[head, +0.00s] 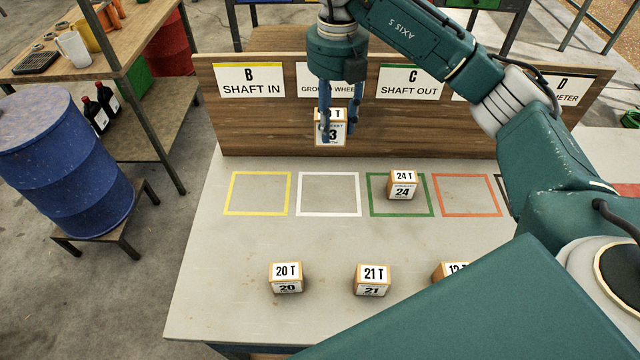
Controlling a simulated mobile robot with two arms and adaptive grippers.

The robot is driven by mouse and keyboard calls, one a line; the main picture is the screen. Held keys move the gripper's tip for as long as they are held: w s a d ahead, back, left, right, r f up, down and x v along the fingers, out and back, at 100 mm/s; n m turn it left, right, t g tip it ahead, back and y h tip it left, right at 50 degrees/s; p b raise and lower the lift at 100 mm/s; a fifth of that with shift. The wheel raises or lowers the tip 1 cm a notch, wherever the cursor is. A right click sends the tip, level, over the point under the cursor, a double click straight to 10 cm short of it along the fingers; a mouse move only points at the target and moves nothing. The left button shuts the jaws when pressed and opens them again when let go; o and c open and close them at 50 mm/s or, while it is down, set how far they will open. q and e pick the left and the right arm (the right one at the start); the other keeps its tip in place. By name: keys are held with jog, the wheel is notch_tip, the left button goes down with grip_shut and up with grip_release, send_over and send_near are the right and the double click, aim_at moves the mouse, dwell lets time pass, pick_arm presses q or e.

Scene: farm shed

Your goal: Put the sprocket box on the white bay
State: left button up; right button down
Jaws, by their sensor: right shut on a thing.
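My right gripper (340,112) points down and is shut on a small sprocket box (330,133), white-labelled; its number is partly covered by the fingers, with a 3 showing. The gripper holds the box up in front of the wooden signboard, above and behind the white bay. The white bay (328,213) is a white outlined rectangle on the grey table, and it is empty. Its sign on the board is partly hidden behind my gripper. My left gripper is not in view.
A 24 T box (403,185) sits in the green bay (372,214). The yellow bay (257,214) and orange bay (466,215) are empty. Boxes 20 T (286,278), 21 T (372,281) and a partly hidden one (450,270) stand at the front. The signboard (270,125) rises behind the bays.

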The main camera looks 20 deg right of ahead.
aim_at(335, 141)
jog(key=f, duration=0.5)
jog(key=shift+s+d+f, duration=0.1)
jog(key=shift+s, duration=0.1)
notch_tip(335, 141, down, 9)
jog(key=shift+w+f, duration=0.15)
jog(key=shift+f, duration=0.05)
notch_tip(335, 141, down, 3)
jog(key=shift+f+p, duration=0.2)
jog(key=shift+p, duration=0.15)
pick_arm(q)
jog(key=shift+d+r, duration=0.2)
pick_arm(e)
jog(key=shift+f, duration=0.15)
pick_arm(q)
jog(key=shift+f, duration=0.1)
pick_arm(e)
jog(key=shift+f, duration=0.1)
jog(key=c, duration=1.1)
grip_release()
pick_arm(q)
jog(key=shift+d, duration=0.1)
